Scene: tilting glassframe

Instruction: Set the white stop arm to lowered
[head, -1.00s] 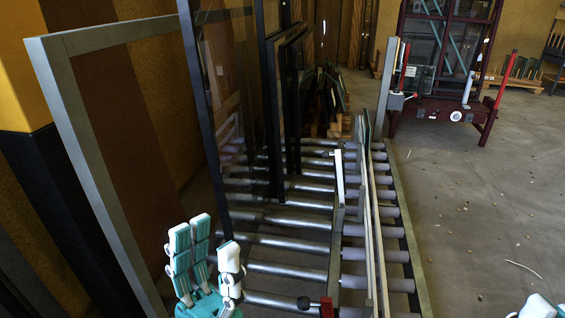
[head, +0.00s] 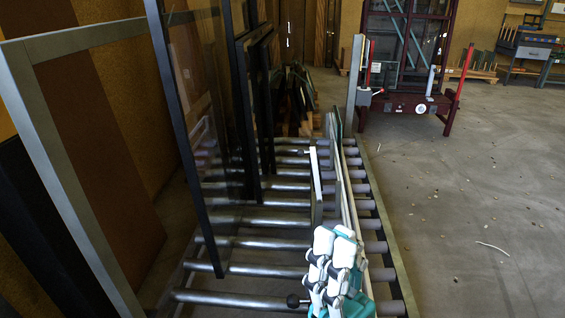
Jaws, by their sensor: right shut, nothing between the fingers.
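A slim white bar (head: 316,172), which looks like the white stop arm, stands upright over the roller bed near the middle. A short white piece sticks out to its left near the top. My right gripper (head: 335,250), teal with white finger pads, is shut and empty in front of the bar, at the bottom of the view. My left gripper is out of view.
Dark-framed glass panes (head: 185,130) and a grey frame (head: 65,180) stand on the left. A long rail (head: 346,195) runs along the right side.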

